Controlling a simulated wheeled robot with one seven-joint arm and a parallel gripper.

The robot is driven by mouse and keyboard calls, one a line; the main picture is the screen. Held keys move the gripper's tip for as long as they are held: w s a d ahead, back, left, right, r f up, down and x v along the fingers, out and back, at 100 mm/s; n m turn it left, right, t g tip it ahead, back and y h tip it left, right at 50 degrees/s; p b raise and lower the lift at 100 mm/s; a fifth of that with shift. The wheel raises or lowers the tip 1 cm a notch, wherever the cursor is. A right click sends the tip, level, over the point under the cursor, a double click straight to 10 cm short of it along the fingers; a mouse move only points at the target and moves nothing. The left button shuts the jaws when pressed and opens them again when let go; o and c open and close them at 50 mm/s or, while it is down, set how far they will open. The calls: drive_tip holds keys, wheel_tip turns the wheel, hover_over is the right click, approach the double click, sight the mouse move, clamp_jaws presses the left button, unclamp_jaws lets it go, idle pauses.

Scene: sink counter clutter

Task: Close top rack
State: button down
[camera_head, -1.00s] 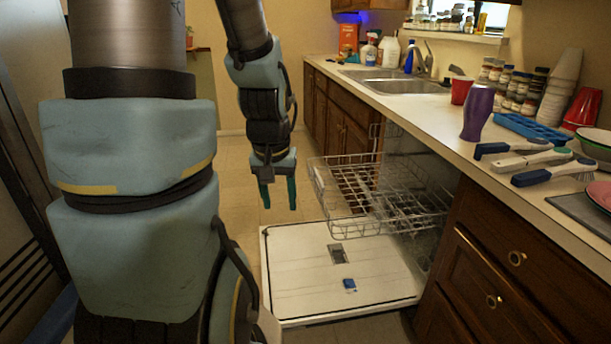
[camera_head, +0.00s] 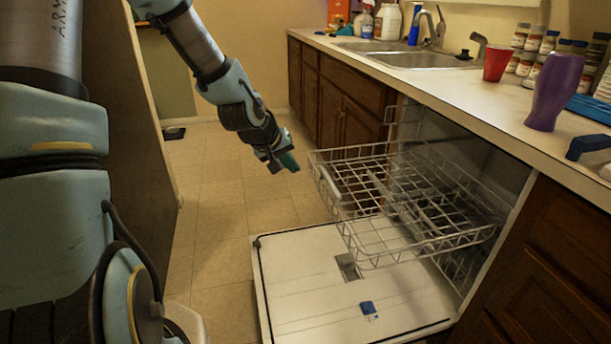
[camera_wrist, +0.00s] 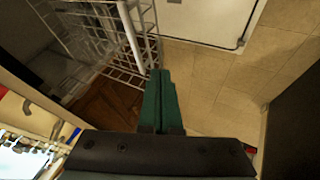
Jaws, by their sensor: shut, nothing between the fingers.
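The top rack (camera_head: 415,205) is a white wire basket pulled out of the dishwasher under the counter, above the lowered door (camera_head: 330,295). My gripper (camera_head: 290,162) has green fingers and is shut and empty. In the head view it appears just left of the rack's front left corner, with a small gap between them in the picture. In the wrist view the shut fingers (camera_wrist: 159,85) point up the picture, and the rack (camera_wrist: 105,40) lies to their left, close by. I cannot tell whether they touch. The dishwasher's inside is partly hidden by the rack.
The counter (camera_head: 470,95) runs along the right with a sink (camera_head: 400,55), a red cup (camera_head: 496,62), a purple tumbler (camera_head: 553,92) and several spice jars. Wooden cabinets (camera_head: 335,105) stand beyond the rack.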

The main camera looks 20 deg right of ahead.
drive_tip(key=w+d+f, duration=0.2)
drive_tip(key=d+f, duration=0.5)
drive_tip(key=d, duration=0.1)
drive_tip(key=shift+w+d+f, duration=0.15)
drive_tip(key=shift+d+f, duration=0.15)
drive_tip(key=shift+d, duration=0.1)
